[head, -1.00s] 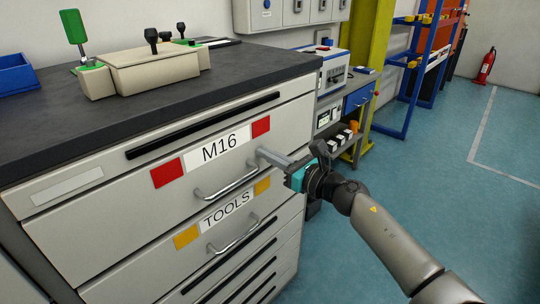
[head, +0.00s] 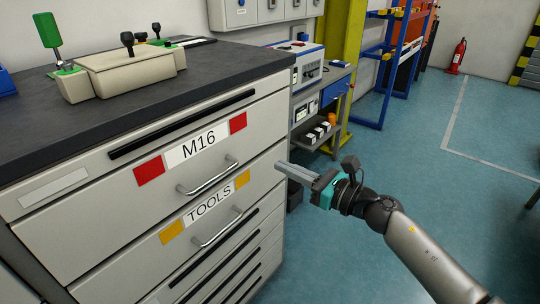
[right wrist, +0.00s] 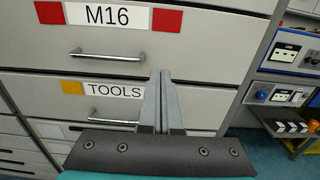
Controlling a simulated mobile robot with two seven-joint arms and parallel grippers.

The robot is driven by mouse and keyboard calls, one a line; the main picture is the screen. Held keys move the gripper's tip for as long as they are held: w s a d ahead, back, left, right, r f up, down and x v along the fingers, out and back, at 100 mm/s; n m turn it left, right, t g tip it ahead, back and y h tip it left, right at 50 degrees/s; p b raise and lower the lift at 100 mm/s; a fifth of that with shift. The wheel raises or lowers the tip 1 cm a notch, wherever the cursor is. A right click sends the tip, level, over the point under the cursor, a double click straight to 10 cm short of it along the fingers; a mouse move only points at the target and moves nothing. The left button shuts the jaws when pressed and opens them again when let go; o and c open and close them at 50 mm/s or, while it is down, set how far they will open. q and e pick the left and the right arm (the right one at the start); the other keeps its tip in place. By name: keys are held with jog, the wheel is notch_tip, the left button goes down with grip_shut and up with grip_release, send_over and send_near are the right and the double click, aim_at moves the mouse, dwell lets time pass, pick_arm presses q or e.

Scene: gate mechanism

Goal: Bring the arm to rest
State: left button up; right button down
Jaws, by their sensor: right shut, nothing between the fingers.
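My right gripper (head: 279,166) is shut and empty, in front of the right edge of the drawer cabinet, apart from the handles. In the right wrist view its two fingers (right wrist: 161,78) lie together and point toward the cabinet front. My right arm (head: 420,248) reaches in from the lower right of the head view. The M16 drawer (head: 100,200) and the TOOLS drawer below it look closed. Their handles, the M16 handle (head: 208,178) and the TOOLS handle (head: 218,232), are free. My left gripper does not show.
The dark countertop (head: 190,75) carries a beige box mechanism (head: 125,68) with a green lever (head: 47,30). A workbench with instruments (head: 325,100) stands behind the cabinet. A blue rack (head: 400,60) and a red extinguisher (head: 456,57) are farther back. The blue floor (head: 410,170) at right is clear.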

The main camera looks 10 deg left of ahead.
jog(key=s+d+f+m+t+h+p, duration=0.25)
jog(key=d+f+m+h, duration=0.5)
jog(key=f+m, duration=0.6)
jog(key=s+d+f+m+t+h+p, duration=0.1)
jog(key=s+d+f+m+h+p, duration=0.25)
jog(key=d+f+m, duration=0.95)
jog(key=s+d+f+m+g+h+p, duration=0.1)
jog(key=s+d+f+m+g+h, duration=0.3)
jog(key=s+f+m, duration=0.75)
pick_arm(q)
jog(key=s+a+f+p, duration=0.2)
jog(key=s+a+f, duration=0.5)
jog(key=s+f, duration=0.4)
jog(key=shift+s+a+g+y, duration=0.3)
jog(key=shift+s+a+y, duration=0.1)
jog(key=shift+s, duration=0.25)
pick_arm(e)
jog(key=s+d+f+m+g, duration=0.1)
jog(key=s+f+m+g, duration=0.2)
jog(key=s, duration=1)
jog(key=s+d+f+m+g+h, duration=0.1)
jog(key=s+d+f+m+g, duration=0.1)
jog(key=s, duration=1.1)
jog(key=f+m+g, duration=0.1)
jog(key=m, duration=0.1)
jog(key=shift+f+m, duration=0.2)
jog(key=shift+m, duration=0.1)
